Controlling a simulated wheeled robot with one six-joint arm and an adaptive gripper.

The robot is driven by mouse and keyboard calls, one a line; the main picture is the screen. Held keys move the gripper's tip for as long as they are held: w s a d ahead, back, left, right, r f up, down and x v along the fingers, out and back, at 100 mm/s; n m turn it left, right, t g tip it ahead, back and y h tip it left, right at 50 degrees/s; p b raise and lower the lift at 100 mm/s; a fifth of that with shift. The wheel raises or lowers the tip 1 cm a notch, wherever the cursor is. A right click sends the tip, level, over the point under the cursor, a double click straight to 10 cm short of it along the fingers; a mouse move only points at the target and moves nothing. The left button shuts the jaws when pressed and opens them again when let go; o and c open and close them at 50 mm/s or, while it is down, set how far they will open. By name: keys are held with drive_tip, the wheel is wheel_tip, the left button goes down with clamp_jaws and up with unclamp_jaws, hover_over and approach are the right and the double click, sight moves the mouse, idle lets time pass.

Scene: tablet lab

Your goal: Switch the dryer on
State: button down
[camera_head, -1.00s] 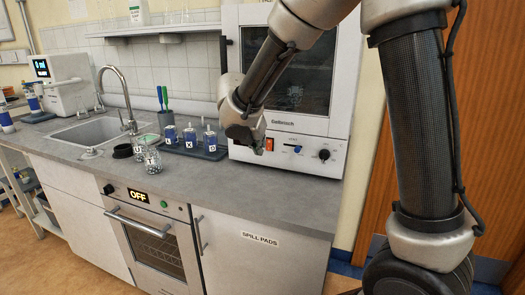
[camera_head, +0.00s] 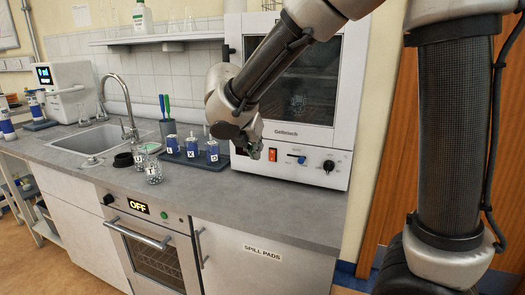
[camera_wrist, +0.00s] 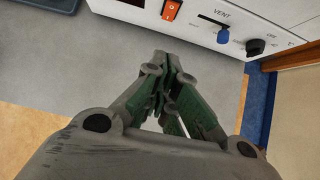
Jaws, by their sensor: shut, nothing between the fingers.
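A white benchtop cabinet with a dark window (camera_head: 343,85), seemingly the dryer, stands on the counter. Its lower front panel has an orange-red rocker switch (camera_head: 272,155), a blue vent slider (camera_head: 300,160) and a black knob (camera_head: 328,166). In the wrist view the switch (camera_wrist: 171,9) is at the top edge, with the slider (camera_wrist: 223,36) and knob (camera_wrist: 255,47) to its right. My gripper (camera_head: 255,153) is shut and empty, just left of the switch in the head view. In the wrist view its fingers (camera_wrist: 163,82) lie over the counter, below the panel. Contact with the panel cannot be told.
A built-in oven (camera_head: 150,250) under the counter has a display reading OFF (camera_head: 139,206). Blue labelled containers stand on a dark tray (camera_head: 205,164), with glass jars (camera_head: 153,172) nearby. A sink (camera_head: 92,140) is at left. The counter front (camera_head: 245,205) is clear.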

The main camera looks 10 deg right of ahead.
sight(272, 156)
drive_tip(key=w+d+r+x, duration=0.1)
drive_tip(key=x, duration=1.2)
drive_tip(key=shift+w+r, duration=0.2)
drive_tip(key=shift+w, duration=0.1)
drive_tip(key=shift+d, duration=0.15)
drive_tip(key=shift+w+d+f, duration=0.1)
drive_tip(key=shift+w+d, duration=0.05)
drive_tip(key=shift+w, duration=0.15)
